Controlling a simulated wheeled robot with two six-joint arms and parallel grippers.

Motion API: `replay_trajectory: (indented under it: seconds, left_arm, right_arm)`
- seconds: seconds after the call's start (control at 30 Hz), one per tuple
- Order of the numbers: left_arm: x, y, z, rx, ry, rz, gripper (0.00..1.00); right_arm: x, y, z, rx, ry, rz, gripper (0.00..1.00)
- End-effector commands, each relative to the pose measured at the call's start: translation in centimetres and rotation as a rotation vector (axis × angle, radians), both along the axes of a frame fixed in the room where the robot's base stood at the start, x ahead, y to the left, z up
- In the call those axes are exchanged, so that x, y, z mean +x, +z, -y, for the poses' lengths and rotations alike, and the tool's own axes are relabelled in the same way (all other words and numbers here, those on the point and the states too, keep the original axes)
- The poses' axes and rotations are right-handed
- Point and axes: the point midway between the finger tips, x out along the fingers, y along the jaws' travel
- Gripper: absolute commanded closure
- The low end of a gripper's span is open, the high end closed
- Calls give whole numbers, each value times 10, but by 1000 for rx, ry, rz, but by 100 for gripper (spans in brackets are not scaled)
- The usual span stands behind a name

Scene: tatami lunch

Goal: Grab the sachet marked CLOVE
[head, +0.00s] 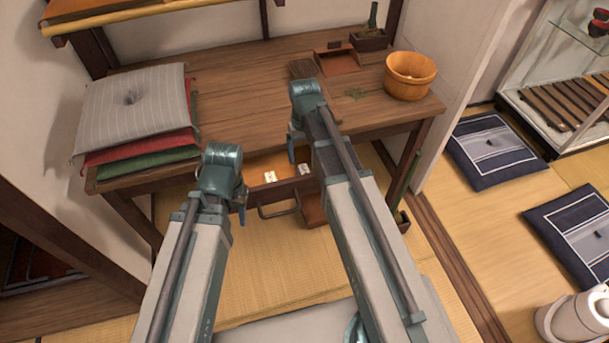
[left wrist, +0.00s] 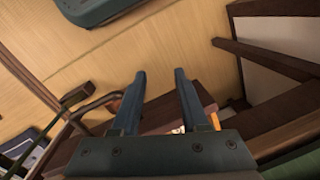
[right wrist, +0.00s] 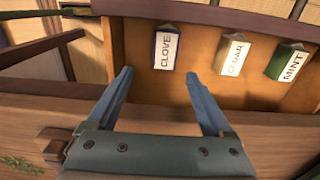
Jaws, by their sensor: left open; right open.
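The CLOVE sachet (right wrist: 165,50), white with a dark blue edge, lies in an open drawer (right wrist: 130,88) in the right wrist view. To its right lie the CEDAR sachet (right wrist: 232,55) and the green-edged MINT sachet (right wrist: 288,62). My right gripper (right wrist: 160,78) is open and empty, its fingertips pointing towards the CLOVE sachet, apart from it in the picture. In the head view two small white sachets show in the drawer, their marks unreadable. My left gripper (left wrist: 160,73) is open and empty near the drawer; it is mostly hidden in the head view.
The drawer sits under a wooden desk (head: 240,75), whose edge is close to my right gripper. Stacked cushions (head: 130,105) lie on its left, a wooden bucket (head: 409,75) on its right. A metal handle (head: 280,210) is on the drawer front. Tatami floor lies in front.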

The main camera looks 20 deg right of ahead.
Motion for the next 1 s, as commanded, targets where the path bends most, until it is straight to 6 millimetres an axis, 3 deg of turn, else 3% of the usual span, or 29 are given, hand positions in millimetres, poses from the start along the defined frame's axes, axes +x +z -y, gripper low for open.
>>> replay_trajectory:
  seconds: [0.4,0.7,1.0]
  left_arm:
    - [0,-49,0,0,0,0,56]
    - [0,-48,0,0,0,0,56]
    - [0,-48,0,0,0,0,56]
  right_arm:
    - [-3,-49,-6,0,0,0,15]
    - [-3,-48,-6,0,0,0,15]
    - [-3,-48,-6,0,0,0,69]
